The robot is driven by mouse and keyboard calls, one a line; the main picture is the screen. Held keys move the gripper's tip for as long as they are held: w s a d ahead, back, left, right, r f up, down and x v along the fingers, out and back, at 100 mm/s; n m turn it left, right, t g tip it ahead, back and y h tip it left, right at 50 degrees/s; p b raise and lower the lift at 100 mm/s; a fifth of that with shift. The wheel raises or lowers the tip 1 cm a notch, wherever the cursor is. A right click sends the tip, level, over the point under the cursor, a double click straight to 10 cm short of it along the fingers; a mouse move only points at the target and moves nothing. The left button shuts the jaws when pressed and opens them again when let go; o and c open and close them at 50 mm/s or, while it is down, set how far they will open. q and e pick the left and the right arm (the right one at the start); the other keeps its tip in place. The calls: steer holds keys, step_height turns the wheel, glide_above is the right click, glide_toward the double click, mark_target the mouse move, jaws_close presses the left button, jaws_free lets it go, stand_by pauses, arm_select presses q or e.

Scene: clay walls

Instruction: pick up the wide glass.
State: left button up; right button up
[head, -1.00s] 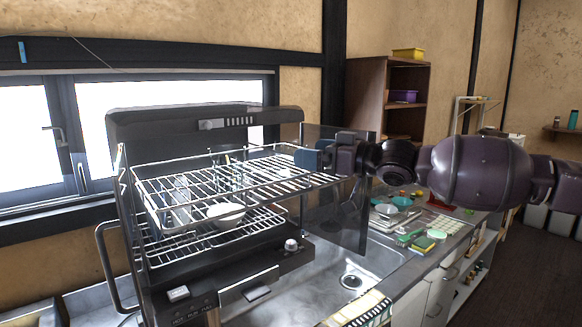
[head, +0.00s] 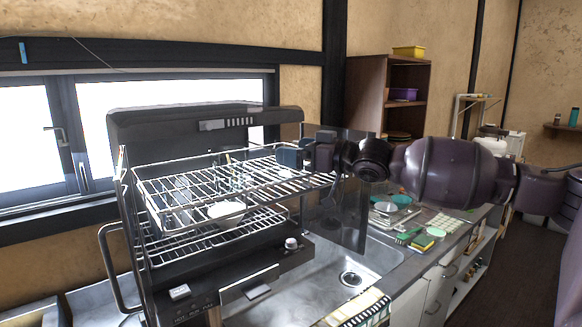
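I cannot clearly make out the wide glass. Something thin and see-through (head: 232,181) stands in the upper wire rack (head: 180,182) of the open dish dryer, behind the white bowl, and may be glassware. My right gripper (head: 283,158) comes in from the right, at the right end of the upper rack. Its dark blue-grey finger is seen side-on, so its opening is hidden. I see nothing held in it. My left gripper is not in view.
A white bowl (head: 226,210) sits in the rack. The dryer's raised dark lid (head: 200,122) stands behind it, and a clear dark panel (head: 350,215) at its right. A steel sink (head: 330,262) and a cluttered counter (head: 452,222) lie to the right.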

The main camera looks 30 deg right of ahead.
steer(key=shift+c, duration=0.5)
steer(key=c, duration=0.9)
steer(key=shift+c, duration=0.3)
steer(key=shift+r, duration=0.2)
